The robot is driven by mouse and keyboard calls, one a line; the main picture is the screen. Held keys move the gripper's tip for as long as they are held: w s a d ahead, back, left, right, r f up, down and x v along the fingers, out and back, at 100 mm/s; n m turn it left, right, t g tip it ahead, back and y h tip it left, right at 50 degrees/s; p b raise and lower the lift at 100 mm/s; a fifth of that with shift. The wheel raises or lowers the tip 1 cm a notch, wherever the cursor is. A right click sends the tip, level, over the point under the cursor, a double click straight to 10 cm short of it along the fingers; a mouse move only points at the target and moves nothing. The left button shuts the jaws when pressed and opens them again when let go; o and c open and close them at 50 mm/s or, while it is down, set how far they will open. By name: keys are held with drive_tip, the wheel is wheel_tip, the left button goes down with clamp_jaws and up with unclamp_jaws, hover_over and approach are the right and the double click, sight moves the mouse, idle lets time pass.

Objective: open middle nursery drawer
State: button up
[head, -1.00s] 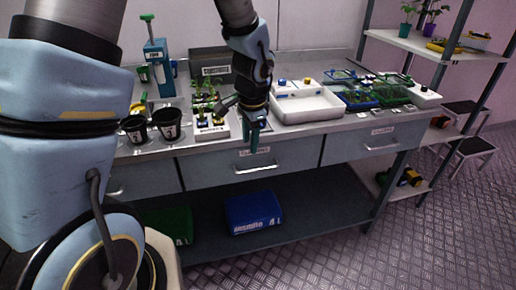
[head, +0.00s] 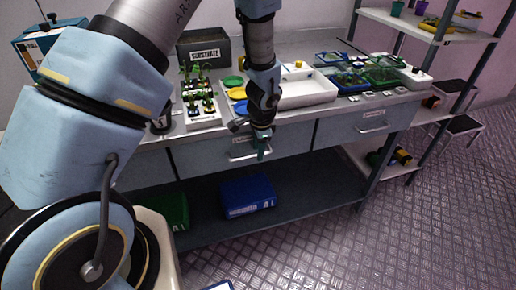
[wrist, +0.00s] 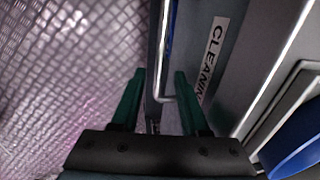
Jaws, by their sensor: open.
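The middle drawer (head: 295,143) is a grey-blue front under the steel worktop, and it looks shut, flush with its neighbours. Its metal bar handle (head: 241,156) is partly hidden by my gripper (head: 262,148) in the head view. In the wrist view, the drawer front (wrist: 222,85) carries a label reading "CLEANIN…", with its end cut off. My gripper's green fingers (wrist: 158,78) are open, and the handle (wrist: 164,97) runs between the fingertips. I cannot tell whether either finger touches it.
The worktop holds seedling pots (head: 200,105), a substrate box (head: 204,52), a white tray (head: 308,90) and green trays (head: 383,74). A blue crate (head: 247,196) is on the lower shelf. A rack (head: 438,36) and step stool (head: 455,125) stand right. The floor in front is clear.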

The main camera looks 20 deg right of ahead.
drive_tip(key=shift+f, duration=0.3)
drive_tip(key=shift+c, duration=0.2)
clamp_jaws()
idle(1.1)
